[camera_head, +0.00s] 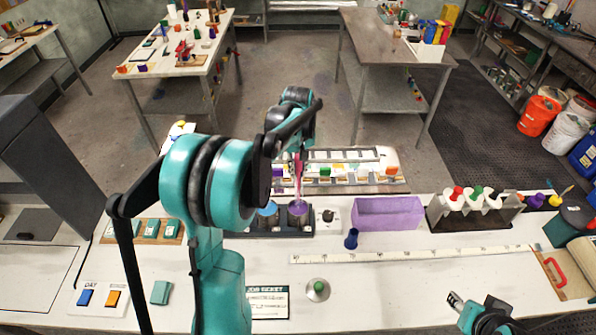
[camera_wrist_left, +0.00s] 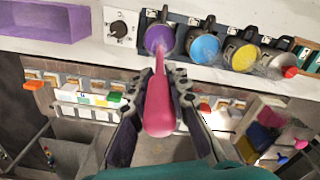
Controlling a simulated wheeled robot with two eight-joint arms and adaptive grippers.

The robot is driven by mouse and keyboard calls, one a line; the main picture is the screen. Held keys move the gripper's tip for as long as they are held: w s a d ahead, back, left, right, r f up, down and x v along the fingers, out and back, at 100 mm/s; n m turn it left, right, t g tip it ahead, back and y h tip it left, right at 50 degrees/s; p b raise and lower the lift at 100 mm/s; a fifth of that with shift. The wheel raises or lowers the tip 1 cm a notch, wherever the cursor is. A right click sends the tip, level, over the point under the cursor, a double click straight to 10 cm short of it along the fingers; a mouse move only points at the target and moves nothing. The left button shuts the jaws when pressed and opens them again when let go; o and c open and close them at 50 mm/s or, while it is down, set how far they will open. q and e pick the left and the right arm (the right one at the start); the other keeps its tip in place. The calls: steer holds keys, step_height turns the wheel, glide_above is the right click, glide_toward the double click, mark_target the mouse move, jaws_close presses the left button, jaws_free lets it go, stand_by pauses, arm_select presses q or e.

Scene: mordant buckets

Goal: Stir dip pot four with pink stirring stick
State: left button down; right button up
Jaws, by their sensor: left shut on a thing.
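My left gripper (camera_head: 299,158) is shut on the pink stirring stick (camera_wrist_left: 159,100), which also shows in the head view (camera_head: 299,178). The stick points down, and its thin end reaches the mouth of the purple pot (camera_wrist_left: 158,38). Whether it touches the liquid or the wall, I cannot tell. This pot (camera_head: 298,208) is at the right end of the pot row, beside a dial box (camera_head: 329,221). A blue pot (camera_wrist_left: 205,47), a yellow pot (camera_wrist_left: 242,57) and a red one (camera_wrist_left: 287,70) follow; my arm hides part of the row in the head view. My right gripper (camera_head: 468,308) is low at the right, partly seen.
A dark blue piece (camera_head: 351,239), a long ruler (camera_head: 415,255) and a green-topped metal disc (camera_head: 318,289) lie in front. A long rack (camera_head: 345,168) stands behind.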

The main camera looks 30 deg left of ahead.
arm_select(q)
step_height(320, 180, up, 9)
steer(key=p, duration=0.5)
steer(key=shift+f, duration=0.1)
stand_by(0.4)
